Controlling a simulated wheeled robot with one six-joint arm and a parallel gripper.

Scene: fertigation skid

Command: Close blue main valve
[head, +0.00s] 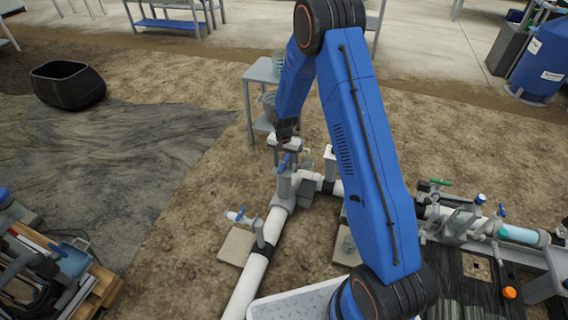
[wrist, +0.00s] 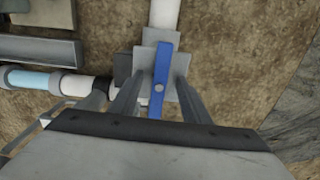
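The blue main valve handle (head: 283,162) sits on top of a grey valve body (head: 284,186) on the white pipe. In the wrist view the blue handle (wrist: 162,78) is a straight bar with a pale centre screw, in line with the white pipe (wrist: 165,14) at the top. My gripper (wrist: 160,70) is open, with one finger on each side of the handle and a visible gap to it on both sides. In the head view my gripper (head: 291,146) is just above and beyond the valve, partly hidden by my arm.
A smaller side valve with a blue handle (head: 240,216) stands at the pipe's left. A grey side table (head: 262,72) stands behind. A pipe skid (head: 480,225) lies to the right. A pallet with equipment (head: 75,290) is at lower left. Open soil lies left of the pipe.

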